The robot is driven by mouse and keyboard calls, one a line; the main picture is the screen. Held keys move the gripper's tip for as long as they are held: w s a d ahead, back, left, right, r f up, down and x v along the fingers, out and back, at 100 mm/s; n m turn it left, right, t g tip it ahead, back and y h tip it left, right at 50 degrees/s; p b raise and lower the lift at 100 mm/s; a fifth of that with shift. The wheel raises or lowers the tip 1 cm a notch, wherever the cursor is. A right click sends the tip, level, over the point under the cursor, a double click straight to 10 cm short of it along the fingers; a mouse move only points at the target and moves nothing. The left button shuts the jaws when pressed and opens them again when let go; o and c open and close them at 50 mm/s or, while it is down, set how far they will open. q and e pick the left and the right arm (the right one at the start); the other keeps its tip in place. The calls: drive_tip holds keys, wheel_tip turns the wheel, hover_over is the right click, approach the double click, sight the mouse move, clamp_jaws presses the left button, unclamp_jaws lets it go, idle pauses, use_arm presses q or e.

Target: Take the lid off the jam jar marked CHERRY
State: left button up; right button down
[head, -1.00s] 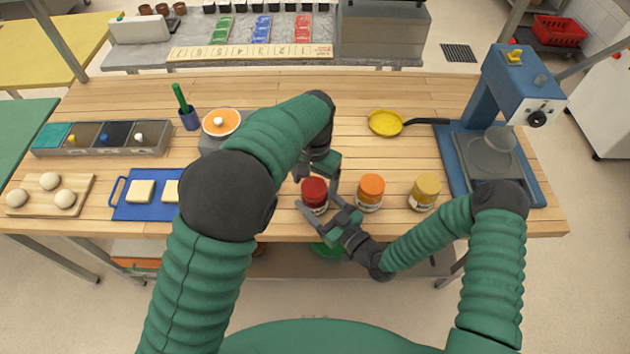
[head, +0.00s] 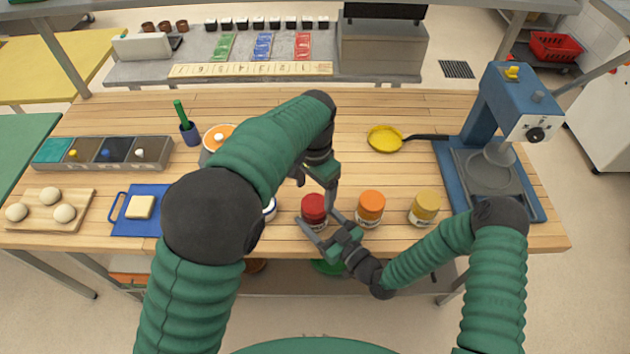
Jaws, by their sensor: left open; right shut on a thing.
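A jar with a red lid (head: 314,205) stands near the front edge of the wooden table. A jar with an orange lid (head: 371,205) and one with a yellow lid (head: 426,204) stand to its right. Their labels are too small to read. My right gripper (head: 319,222) is shut on the red-lidded jar, with its fingers around the sides from the front. My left gripper (head: 316,182) is open, just above and behind the red lid, fingers pointing down. I cannot tell whether it touches the lid.
A blue-and-white round thing (head: 269,209) is mostly hidden by my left arm. A yellow pan (head: 384,138) lies behind the jars. A blue machine (head: 480,150) stands at the right. A blue board (head: 130,222) and a dough board (head: 48,222) lie at the left.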

sight(315, 203)
use_arm(q)
wheel_tip(315, 203, down, 4)
drive_tip(key=shift+f, duration=0.1)
drive_tip(key=c, duration=1.5)
drive_tip(key=n, duration=0.3)
drive_tip(key=o, duration=1.6)
